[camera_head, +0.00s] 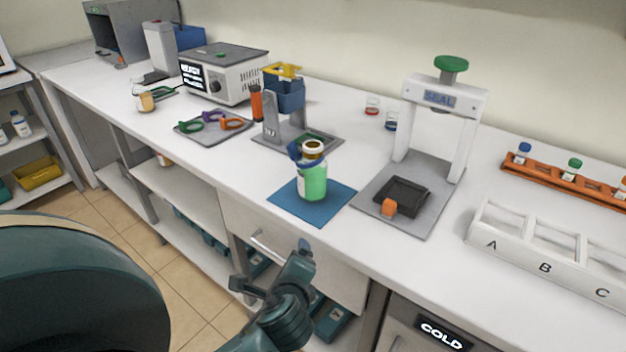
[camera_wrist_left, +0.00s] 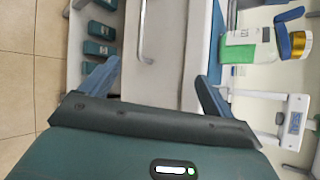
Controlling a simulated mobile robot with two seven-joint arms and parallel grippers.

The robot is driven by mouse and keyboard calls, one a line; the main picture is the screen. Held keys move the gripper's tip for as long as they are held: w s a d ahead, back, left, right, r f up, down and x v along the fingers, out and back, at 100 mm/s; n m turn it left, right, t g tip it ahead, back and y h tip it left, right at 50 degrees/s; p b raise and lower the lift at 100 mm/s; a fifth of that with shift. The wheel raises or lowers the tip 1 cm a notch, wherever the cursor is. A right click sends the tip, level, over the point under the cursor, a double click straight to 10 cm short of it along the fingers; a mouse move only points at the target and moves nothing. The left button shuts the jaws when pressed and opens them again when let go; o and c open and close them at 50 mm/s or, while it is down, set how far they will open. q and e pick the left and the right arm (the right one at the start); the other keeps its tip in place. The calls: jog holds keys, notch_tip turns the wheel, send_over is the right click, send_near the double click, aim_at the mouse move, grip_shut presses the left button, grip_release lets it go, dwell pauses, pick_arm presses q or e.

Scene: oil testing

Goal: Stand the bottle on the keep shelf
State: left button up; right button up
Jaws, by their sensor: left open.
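The bottle (camera_head: 313,182) stands upright on a blue mat (camera_head: 288,206) on the bench. It has green contents, a pale label, a blue piece at its neck and a brown-gold top. In the left wrist view the bottle (camera_wrist_left: 243,46) lies sideways at the upper right. My left gripper (camera_head: 270,264) is open and empty, in front of the bench's drawer and apart from the bottle; its spread fingers also show in the left wrist view (camera_wrist_left: 156,88). My right gripper is not in view. No readable sign marks a keep shelf.
A SEAL press (camera_head: 447,98) stands right of the mat; a grey stand (camera_head: 270,128) is behind it. A white A-B-C rack (camera_head: 545,258) is at right. A drawer handle (camera_head: 268,247) sticks out near my left gripper. Open shelves (camera_head: 178,197) run below the bench.

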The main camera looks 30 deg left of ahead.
aim_at(312, 187)
pick_arm(q)
jog(key=w+a+r+m+t+y, duration=0.1)
jog(key=w+r+m+t, duration=0.1)
jog(key=w+m, duration=0.2)
jog(key=w+a+r+m+t, duration=0.1)
jog(key=w+r+m, duration=0.2)
jog(key=w+m, duration=0.1)
jog(key=w+a+r+m+t+y, duration=0.1)
jog(key=w+r+m+t, duration=0.1)
jog(key=w+m, duration=0.2)
jog(key=shift+w+a+r+m+t+y, duration=0.15)
jog(key=shift+w+a, duration=0.05)
jog(key=shift+w, duration=0.25)
jog(key=shift+w+a+r+m+t+y, duration=0.1)
jog(key=shift+w+a+m+t+y, duration=0.05)
jog(key=shift+w, duration=0.25)
jog(key=p+x, duration=0.1)
jog(key=x, duration=0.5)
jog(key=shift+w, duration=0.2)
jog(key=c, duration=1.3)
jog(key=shift+r, duration=0.15)
jog(key=shift+c, duration=1)
